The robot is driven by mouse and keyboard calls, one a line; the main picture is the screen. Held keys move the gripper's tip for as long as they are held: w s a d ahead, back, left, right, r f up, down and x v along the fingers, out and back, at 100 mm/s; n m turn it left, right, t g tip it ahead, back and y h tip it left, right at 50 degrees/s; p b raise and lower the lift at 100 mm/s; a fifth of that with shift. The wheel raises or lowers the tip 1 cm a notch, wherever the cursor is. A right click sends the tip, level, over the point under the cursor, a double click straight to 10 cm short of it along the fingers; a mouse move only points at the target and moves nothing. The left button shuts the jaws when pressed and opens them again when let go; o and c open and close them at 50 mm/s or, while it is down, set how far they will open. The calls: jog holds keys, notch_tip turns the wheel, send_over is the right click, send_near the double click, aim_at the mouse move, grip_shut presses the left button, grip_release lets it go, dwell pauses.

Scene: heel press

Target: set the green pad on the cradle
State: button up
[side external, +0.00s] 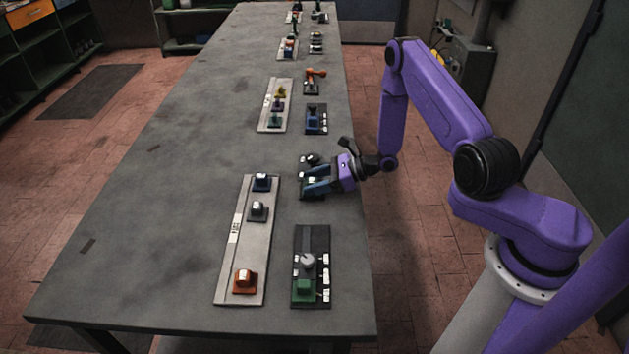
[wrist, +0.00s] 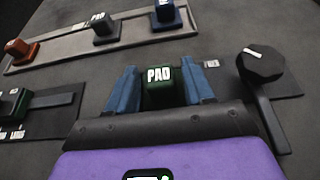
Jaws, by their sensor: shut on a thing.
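My gripper (side external: 318,181) has its two blue fingers on either side of the green pad. In the wrist view the gripper (wrist: 160,86) is shut on the green pad (wrist: 161,96), a dark green block with a white "PAD" label. The fingers largely hide the pad in the side view. They are over a dark plate beside a black knob (wrist: 261,66). I cannot tell if the pad touches the plate. No part is clearly identifiable as the cradle.
A long light tray (side external: 232,262) holds an orange block (side external: 245,281), a grey block (side external: 258,211) and a blue block (side external: 262,182). A dark board (side external: 312,241) with a grey knob (side external: 307,262) and green block (side external: 303,290) lies nearer the front. The table's left side is clear.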

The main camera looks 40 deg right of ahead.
jog(key=shift+f, duration=0.1)
jog(key=o, duration=1.1)
jog(key=shift+d, duration=0.1)
jog(key=v, duration=1.7)
jog(key=shift+s, duration=0.15)
